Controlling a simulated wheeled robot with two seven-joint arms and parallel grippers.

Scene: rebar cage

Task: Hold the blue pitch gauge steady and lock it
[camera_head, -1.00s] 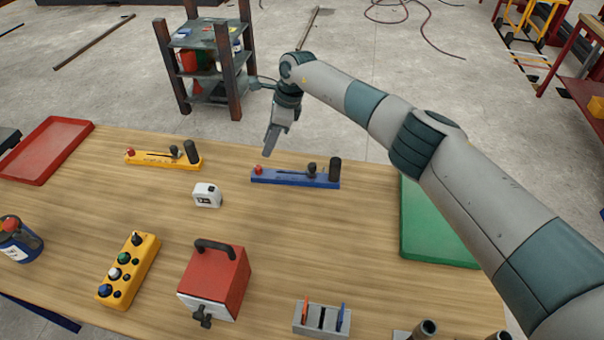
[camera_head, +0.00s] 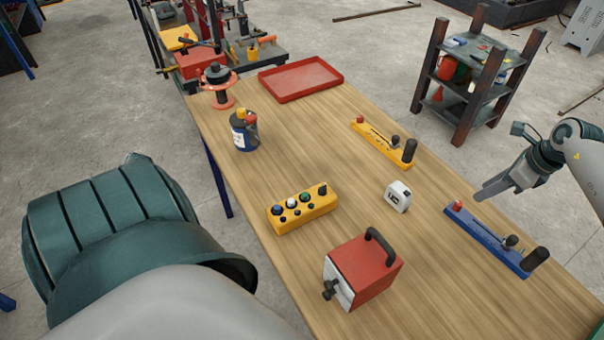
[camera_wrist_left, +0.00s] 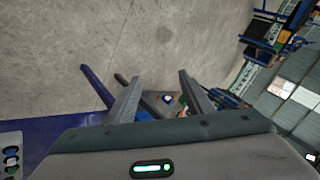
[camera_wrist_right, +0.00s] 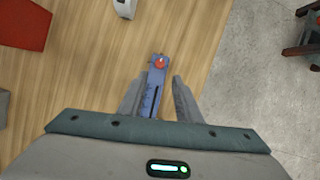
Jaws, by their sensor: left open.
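The blue pitch gauge (camera_head: 495,238) lies on the wooden table at the right of the head view. It has a red knob at one end, a small dark knob and a black upright grip at the other. My right gripper (camera_head: 482,196) is above and beside its red-knob end. In the right wrist view the gauge (camera_wrist_right: 154,85) shows between the two parted fingers (camera_wrist_right: 158,95), which look open and apart from it. My left gripper (camera_wrist_left: 160,85) is open and empty in the left wrist view, away from the table; in the head view only my left arm shows.
A yellow gauge (camera_head: 380,142), a white tape measure (camera_head: 397,196), a red box (camera_head: 370,268) with a handle and a yellow button box (camera_head: 300,208) stand on the table. A red tray (camera_head: 300,92) lies at the far end. A shelf rack (camera_head: 470,85) stands on the floor behind.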

